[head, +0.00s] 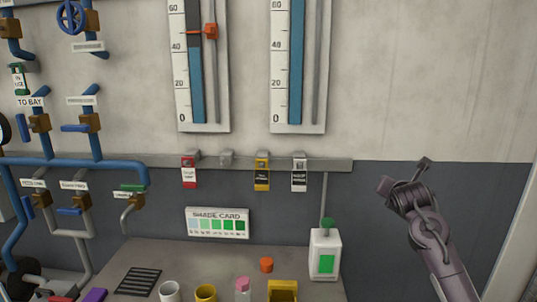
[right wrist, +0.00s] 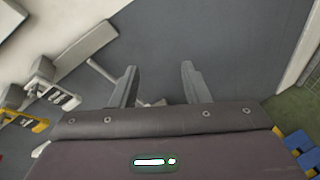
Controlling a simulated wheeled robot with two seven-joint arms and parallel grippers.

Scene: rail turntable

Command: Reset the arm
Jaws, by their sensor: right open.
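My right gripper (head: 405,174) is raised at the right of the head view, in front of the dark lower wall. Its two fingers stand apart in the right wrist view (right wrist: 158,72), with nothing between them. It is to the right of the tag rail (head: 340,164) and touches nothing that I can see. My left gripper is not in view.
A red tag (head: 189,172), a yellow tag (head: 262,174) and a white tag (head: 299,175) hang from the rail. Below are a shade card (head: 217,223), a white dispenser (head: 325,256) and a counter (head: 205,258) with cups. Blue pipes (head: 75,161) fill the left. The wall right of the rail is clear.

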